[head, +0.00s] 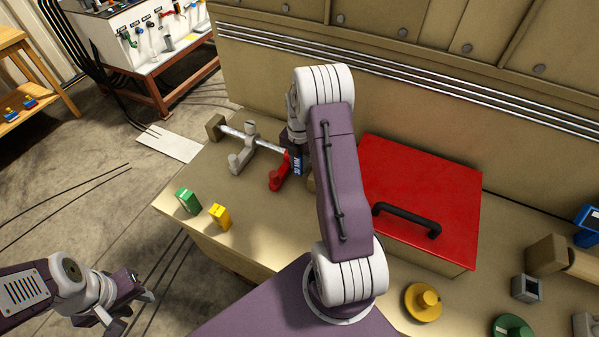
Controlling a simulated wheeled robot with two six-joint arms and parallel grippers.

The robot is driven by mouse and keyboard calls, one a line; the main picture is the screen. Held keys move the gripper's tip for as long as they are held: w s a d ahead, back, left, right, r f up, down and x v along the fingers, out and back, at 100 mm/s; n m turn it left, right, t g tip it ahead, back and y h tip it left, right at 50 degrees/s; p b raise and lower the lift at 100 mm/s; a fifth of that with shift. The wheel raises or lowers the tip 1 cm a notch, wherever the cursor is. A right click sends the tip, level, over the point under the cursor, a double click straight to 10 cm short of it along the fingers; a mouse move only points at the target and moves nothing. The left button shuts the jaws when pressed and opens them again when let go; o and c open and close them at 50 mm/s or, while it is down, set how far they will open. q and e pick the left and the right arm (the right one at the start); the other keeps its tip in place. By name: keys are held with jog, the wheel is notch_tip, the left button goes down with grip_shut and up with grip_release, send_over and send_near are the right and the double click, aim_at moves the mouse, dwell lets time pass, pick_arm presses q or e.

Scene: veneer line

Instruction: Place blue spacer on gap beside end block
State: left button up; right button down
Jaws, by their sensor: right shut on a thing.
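The blue spacer (296,163), with white lettering, is upright at the right end of a metal rod (265,143), beside a red piece (279,174). My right gripper (297,148) is shut on the spacer from above, and my forearm hides much of it. Whether the spacer touches the bench or the red piece, I cannot tell. A tan block (214,127) sits at the rod's far left end; a grey piece (242,157) stands along the rod. Which one is the end block is unclear, and the gap is not clearly visible. My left gripper (130,306) is open and empty, low at left.
Green (187,200) and yellow (220,216) spacers stand at the bench's left front. A red-lidded box (425,190) with a black handle lies right of my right arm. Yellow (423,301) and green (512,328) round pieces sit at front right. A wall of panels backs the bench.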

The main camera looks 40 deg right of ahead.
aim_at(299, 171)
jog(key=f, duration=0.3)
jog(key=shift+s+a+f+p, duration=0.1)
jog(key=shift+s+a+p, duration=0.1)
jog(key=shift+p, duration=0.1)
jog(key=shift+w+d+f, duration=0.15)
jog(key=shift+f, duration=0.35)
jog(key=c, duration=1.4)
grip_release()
jog(key=shift+r, duration=0.25)
notch_tip(299, 171, up, 12)
jog(key=shift+f+b, duration=0.1)
jog(key=shift+b, duration=0.75)
jog(key=s+a+m+t, duration=0.1)
jog(key=s+a+m, duration=1.4)
jog(key=a+m, duration=0.4)
jog(key=m, duration=0.4)
jog(key=shift+f+m, duration=0.3)
